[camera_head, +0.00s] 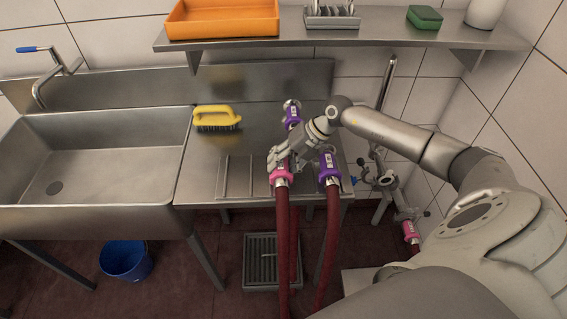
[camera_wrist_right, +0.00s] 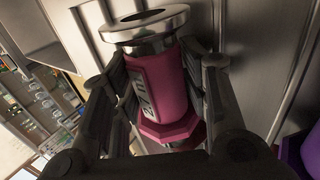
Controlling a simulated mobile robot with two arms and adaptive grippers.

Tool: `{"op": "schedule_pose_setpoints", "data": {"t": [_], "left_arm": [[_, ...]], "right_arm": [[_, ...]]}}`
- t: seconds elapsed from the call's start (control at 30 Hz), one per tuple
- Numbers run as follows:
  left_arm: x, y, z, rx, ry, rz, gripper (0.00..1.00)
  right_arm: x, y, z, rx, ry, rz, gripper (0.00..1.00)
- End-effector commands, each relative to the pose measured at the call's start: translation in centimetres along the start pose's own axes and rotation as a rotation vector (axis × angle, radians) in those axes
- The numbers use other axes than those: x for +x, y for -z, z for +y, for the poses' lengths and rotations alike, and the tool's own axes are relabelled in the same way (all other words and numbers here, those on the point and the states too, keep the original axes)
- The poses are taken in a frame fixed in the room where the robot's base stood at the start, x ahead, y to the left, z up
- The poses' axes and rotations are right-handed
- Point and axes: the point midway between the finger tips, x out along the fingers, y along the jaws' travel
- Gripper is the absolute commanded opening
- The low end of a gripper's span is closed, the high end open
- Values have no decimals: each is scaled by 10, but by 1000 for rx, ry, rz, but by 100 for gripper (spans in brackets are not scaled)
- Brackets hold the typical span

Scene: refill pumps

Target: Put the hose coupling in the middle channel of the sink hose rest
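The pink hose coupling (camera_head: 281,177), with a metal collar and a dark red hose, is at the front edge of the steel drainboard. My right gripper (camera_head: 277,157) has its fingers on both sides of it and looks shut on it. In the right wrist view the pink coupling (camera_wrist_right: 168,88) fills the space between the dark finger pads, its metal ring toward the top. The hose rest (camera_head: 251,178) shows as thin upright dividers on the drainboard; the gripper and coupling hide part of it. A purple coupling (camera_head: 328,166) stands to the right. My left gripper is out of view.
Another purple coupling (camera_head: 292,114) lies farther back. A yellow brush (camera_head: 217,117) lies on the drainboard, left of the rest. The sink basin (camera_head: 95,165) is at left. A wall valve (camera_head: 385,180) with a pink-ended fitting (camera_head: 410,230) is at right. A shelf (camera_head: 330,40) runs above.

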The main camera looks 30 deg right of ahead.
Motion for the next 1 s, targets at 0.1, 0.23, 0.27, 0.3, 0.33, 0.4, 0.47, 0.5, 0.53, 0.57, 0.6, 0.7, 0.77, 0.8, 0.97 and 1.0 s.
{"op": "schedule_pose_setpoints", "data": {"t": [0.1, 0.23, 0.27, 0.3, 0.33, 0.4, 0.47, 0.5, 0.53, 0.57, 0.6, 0.7, 0.77, 0.8, 0.97, 1.0], "left_arm": [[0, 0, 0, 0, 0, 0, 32], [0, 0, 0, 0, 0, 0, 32], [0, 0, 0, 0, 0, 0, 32], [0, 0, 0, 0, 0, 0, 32], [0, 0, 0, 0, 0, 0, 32], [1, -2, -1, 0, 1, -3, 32], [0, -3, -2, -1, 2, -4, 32], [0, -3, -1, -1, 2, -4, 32], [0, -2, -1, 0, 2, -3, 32], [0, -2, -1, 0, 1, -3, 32], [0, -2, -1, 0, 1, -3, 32], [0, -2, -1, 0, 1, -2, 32], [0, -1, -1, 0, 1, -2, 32], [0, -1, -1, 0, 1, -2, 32], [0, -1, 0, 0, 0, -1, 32], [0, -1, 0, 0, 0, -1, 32]], "right_arm": [[4, 4, -4, 3, 8, 10, 62], [3, 4, -5, 3, 10, 10, 62], [3, 4, -5, 3, 10, 10, 62], [3, 4, -5, 3, 10, 10, 62], [3, 4, -5, 3, 10, 10, 62], [4, 4, -6, 4, 13, 12, 62], [2, 4, -6, 4, 14, 11, 62], [-1, 3, -6, 4, 14, 10, 62], [-3, 3, -6, 3, 13, 9, 62], [-7, 3, -6, 3, 13, 9, 62], [-12, 2, -6, 2, 13, 8, 62], [-27, 2, -4, 1, 13, 6, 62], [-37, 2, -4, 1, 11, 6, 62], [-43, 2, -4, 1, 11, 5, 62], [-64, 1, -1, 1, 7, 5, 62], [-68, 1, -1, 0, 7, 5, 62]]}}
